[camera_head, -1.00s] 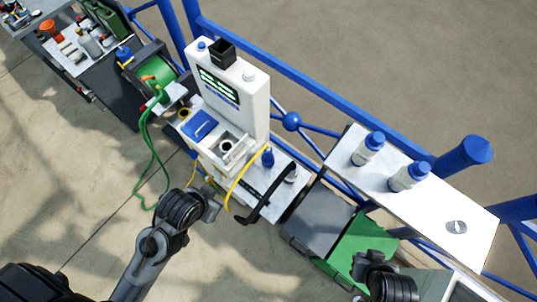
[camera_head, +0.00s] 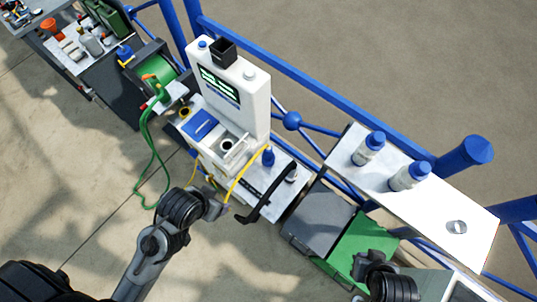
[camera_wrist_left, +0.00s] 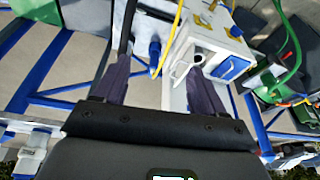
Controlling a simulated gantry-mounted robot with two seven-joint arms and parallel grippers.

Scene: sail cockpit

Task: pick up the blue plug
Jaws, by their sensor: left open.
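The blue plug (camera_head: 268,157) stands upright on the white shelf of the white instrument, beside a black curved handle or strap (camera_head: 268,200). In the left wrist view the plug (camera_wrist_left: 155,48) is small and blue, ahead of the gap between my fingers and apart from them. My left gripper (camera_wrist_left: 157,76) is open and empty, with its two dark fingers spread. In the head view my left gripper (camera_head: 213,207) is left of and below the shelf, partly hidden by its wrist. My right gripper (camera_head: 364,263) is low at the right over a green panel; its fingers are not clear.
The white instrument (camera_head: 235,92) with a screen stands behind the shelf, with a yellow cable (camera_head: 243,176) passing close to the plug. A green cable (camera_head: 148,165) hangs at left. Two blue-capped bottles (camera_head: 368,150) stand on the white table (camera_head: 430,215). Blue rails run behind.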

